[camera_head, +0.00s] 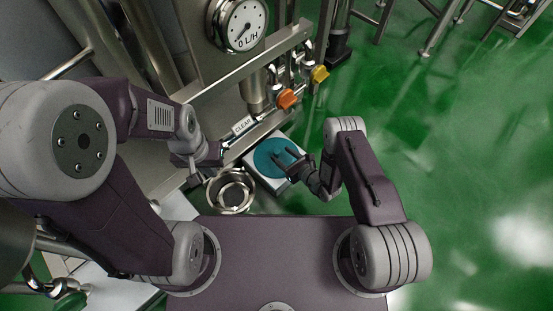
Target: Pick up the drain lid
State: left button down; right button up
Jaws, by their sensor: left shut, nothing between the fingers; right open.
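A round teal disc (266,151), which looks like the drain lid, lies on a white square base (264,182) near the middle of the head view. My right gripper (284,156) reaches in from the right with its two dark fingers apart. The fingers overlap the right part of the disc in the picture; I cannot tell whether they touch it. My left gripper (195,181) is shut and empty, left of the disc and beside a round steel vessel (231,190).
Steel equipment with a round gauge (241,24) stands behind. Open green floor (460,150) lies to the right.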

aim_at(274, 150)
jog(key=shift+w+a+f+b, duration=0.5)
jog(key=shift+w+f+b, duration=0.1)
jog(key=shift+f, duration=0.1)
jog(key=shift+w+a+r, duration=0.1)
jog(key=shift+w+a, duration=0.1)
jog(key=b+x, duration=0.4)
jog(key=b, duration=0.1)
jog(key=shift+w+f, duration=0.1)
jog(key=shift+f, duration=0.15)
jog(key=shift+w+a, duration=0.25)
jog(key=shift+w+r, duration=0.1)
jog(key=shift+r, duration=0.05)
pick_arm(q)
notch_tip(274, 150, down, 7)
jog(key=shift+f, duration=0.15)
pick_arm(e)
grip_shut()
